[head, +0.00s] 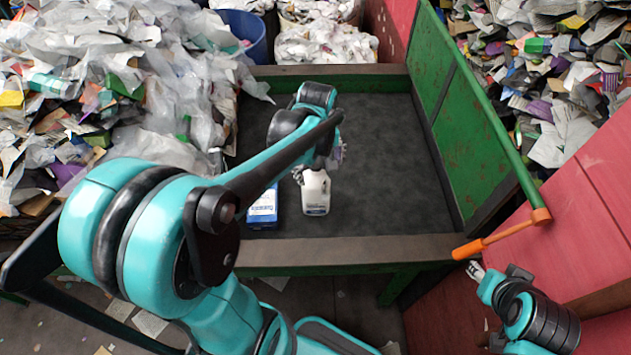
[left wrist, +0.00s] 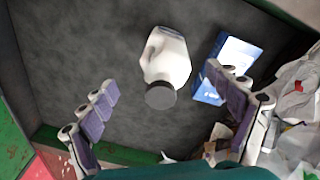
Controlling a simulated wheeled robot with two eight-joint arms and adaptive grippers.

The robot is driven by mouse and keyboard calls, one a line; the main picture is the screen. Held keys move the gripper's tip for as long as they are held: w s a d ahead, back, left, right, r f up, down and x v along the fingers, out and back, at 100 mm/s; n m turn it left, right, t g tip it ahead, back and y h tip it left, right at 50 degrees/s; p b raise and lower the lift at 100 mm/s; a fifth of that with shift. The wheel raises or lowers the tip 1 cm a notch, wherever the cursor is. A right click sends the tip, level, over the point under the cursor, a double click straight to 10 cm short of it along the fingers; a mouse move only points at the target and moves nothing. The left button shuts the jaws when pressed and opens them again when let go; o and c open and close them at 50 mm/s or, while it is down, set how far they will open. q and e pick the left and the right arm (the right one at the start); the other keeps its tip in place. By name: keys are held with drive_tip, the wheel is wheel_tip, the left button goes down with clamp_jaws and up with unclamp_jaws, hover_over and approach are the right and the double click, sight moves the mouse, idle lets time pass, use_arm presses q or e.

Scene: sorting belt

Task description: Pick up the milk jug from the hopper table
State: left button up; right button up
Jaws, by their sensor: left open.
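The white milk jug (head: 316,194) is on the dark hopper table (head: 390,150), near its front edge. In the left wrist view the jug (left wrist: 168,58) shows its handle and grey cap, with the cap toward the camera. My left gripper (head: 322,165) is above and just behind the jug, partly hidden by my arm. In the left wrist view my left gripper (left wrist: 162,82) is open, its fingers spread to either side of the jug with gaps. My right gripper (head: 475,271) is at the lower right, away from the table; its jaw opening is too small to judge.
A blue and white box (head: 263,208) stands just left of the jug, also close to one finger in the left wrist view (left wrist: 228,66). A raised rim (head: 350,249) borders the table's front. A green wall (head: 470,125) closes the right side. Waste heaps (head: 110,70) lie left.

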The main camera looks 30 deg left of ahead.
sight(315, 179)
use_arm(q)
drive_tip(key=shift+w+a+r+n+g+p, duration=0.15)
drive_tip(key=shift+w+a+n+g+p, duration=0.1)
drive_tip(key=shift+w+a+n+p, duration=0.25)
drive_tip(key=shift+w+a+r+n+g+p, duration=0.2)
drive_tip(key=shift+a+n+g+p, duration=0.1)
drive_tip(key=shift+a+n, duration=0.25)
drive_tip(key=shift+w+f+n, duration=0.1)
drive_tip(key=shift+f+n, duration=0.15)
drive_tip(key=f, duration=0.2)
drive_tip(key=f+b, duration=0.1)
drive_tip(key=f, duration=0.5)
drive_tip(key=shift+s+a+b, duration=0.1)
drive_tip(key=shift+s+b, duration=0.15)
drive_tip(key=shift+b, duration=0.1)
drive_tip(key=shift+r, duration=0.1)
drive_tip(key=c, duration=1.2)
use_arm(e)
drive_tip(key=shift+r, duration=0.6)
